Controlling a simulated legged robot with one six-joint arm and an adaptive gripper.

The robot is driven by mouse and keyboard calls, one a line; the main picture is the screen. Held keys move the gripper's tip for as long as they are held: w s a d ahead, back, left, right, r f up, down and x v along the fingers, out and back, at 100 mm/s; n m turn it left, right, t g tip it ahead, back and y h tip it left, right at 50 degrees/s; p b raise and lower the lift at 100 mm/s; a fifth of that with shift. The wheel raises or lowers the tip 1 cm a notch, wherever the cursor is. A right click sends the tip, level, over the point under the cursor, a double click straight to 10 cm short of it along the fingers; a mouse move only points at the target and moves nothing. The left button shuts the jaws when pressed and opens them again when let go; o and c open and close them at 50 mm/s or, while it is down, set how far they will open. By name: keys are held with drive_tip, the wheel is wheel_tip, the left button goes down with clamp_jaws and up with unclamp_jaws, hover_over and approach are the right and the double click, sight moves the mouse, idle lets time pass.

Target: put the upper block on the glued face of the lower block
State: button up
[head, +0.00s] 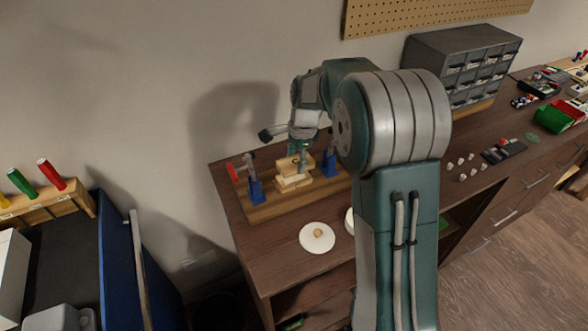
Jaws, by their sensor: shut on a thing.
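The upper block (287,165) is pale wood and sits in my gripper (298,155), whose fingers point down and are shut on it. The lower block (290,184) is also pale wood and lies directly beneath, on a wooden board (262,212). The upper block is over the lower one and looks roughly lined up with it. I cannot tell whether the two faces touch or a thin gap is left. The glue on the lower block's face is hidden. My wrist covers part of the upper block.
Blue clamp parts stand left (256,192) and right (328,164) of the blocks; the left one has a red handle (232,172). A white round lid (317,237) lies in front. A grey drawer cabinet (465,62) stands at the back right. My arm hides the bench's middle.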

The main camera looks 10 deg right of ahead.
sight(294, 169)
drive_tip(key=shift+w+a+f, duration=0.1)
drive_tip(key=shift+w+f, duration=0.05)
drive_tip(key=shift+f, duration=0.85)
drive_tip(key=shift+w+a+f, duration=0.1)
drive_tip(key=shift+w+f, duration=0.05)
drive_tip(key=shift+f, duration=0.8)
drive_tip(key=o, duration=1.2)
drive_tip(key=shift+f, duration=0.1)
